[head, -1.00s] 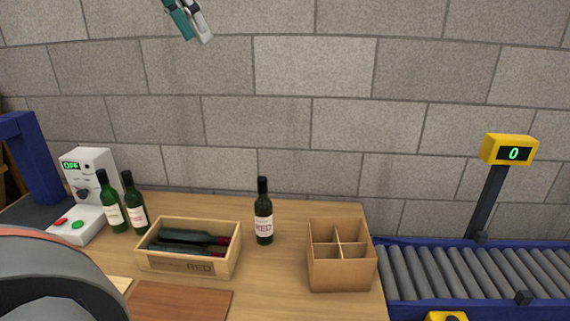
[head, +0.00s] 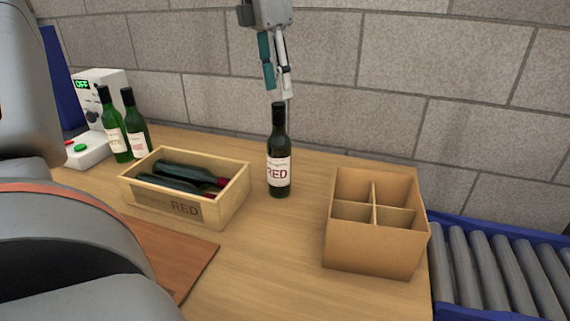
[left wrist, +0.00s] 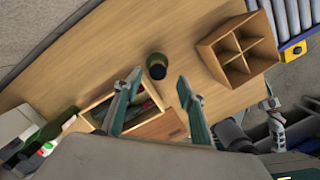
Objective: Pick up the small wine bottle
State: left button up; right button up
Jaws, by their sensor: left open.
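A dark green wine bottle (head: 279,168) with a white label reading RED stands upright on the wooden table, between the bottle crate and the divided box. In the left wrist view I see the bottle (left wrist: 157,66) from above, just beyond and between the fingertips. My left gripper (head: 278,92) is open and points down above and slightly behind the bottle's top in the head view. Its two fingers are spread with nothing between them in the left wrist view (left wrist: 160,76). What looks like my right gripper (left wrist: 269,118) shows partly at the right of the left wrist view; its jaws are unclear.
A wooden crate (head: 221,208) marked RED with lying bottles is left of the bottle. A cardboard box (head: 372,250) with empty compartments is right, beside a roller conveyor (head: 500,270). Two green bottles (head: 114,130) stand by a white machine (head: 98,85). Open tabletop lies in front.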

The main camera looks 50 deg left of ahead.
aim_at(278, 104)
pick_arm(q)
jog(key=f, duration=0.4)
jog(key=f+b, duration=0.1)
jog(key=f, duration=0.1)
jog(key=shift+w+a+f, duration=0.15)
jog(key=shift+w+f, duration=0.1)
jog(key=shift+w, duration=0.15)
jog(key=shift+r, duration=0.15)
grip_shut()
